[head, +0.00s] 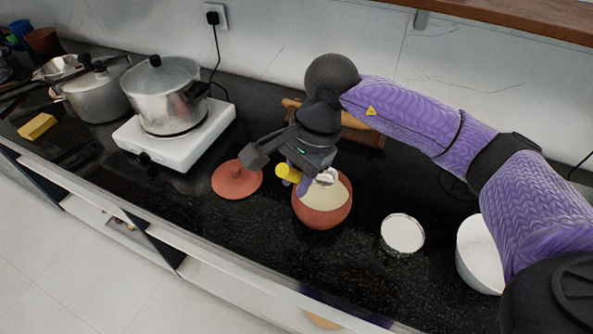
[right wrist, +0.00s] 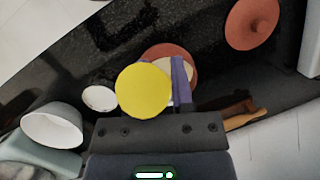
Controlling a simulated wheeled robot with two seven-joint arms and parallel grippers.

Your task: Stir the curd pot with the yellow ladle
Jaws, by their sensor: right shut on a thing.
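The curd pot (head: 318,217) is a round terracotta clay pot with pale cream curd inside, standing on the black counter. It also shows in the right wrist view (right wrist: 188,58), partly hidden behind the fingers and the ladle. My right gripper (head: 305,184) is over the pot's left rim, shut on the yellow ladle (head: 288,172). The ladle's round yellow end fills the middle of the right wrist view (right wrist: 143,90). A pale metallic part shows at the pot mouth; I cannot tell how deep the ladle reaches. My left gripper is not in view.
A terracotta lid (head: 236,180) lies left of the pot. A steel pot (head: 165,100) stands on a white stove (head: 180,148). A small white-filled bowl (head: 402,233) and a larger white bowl (head: 478,255) are to the right. A wooden item (head: 362,138) lies behind.

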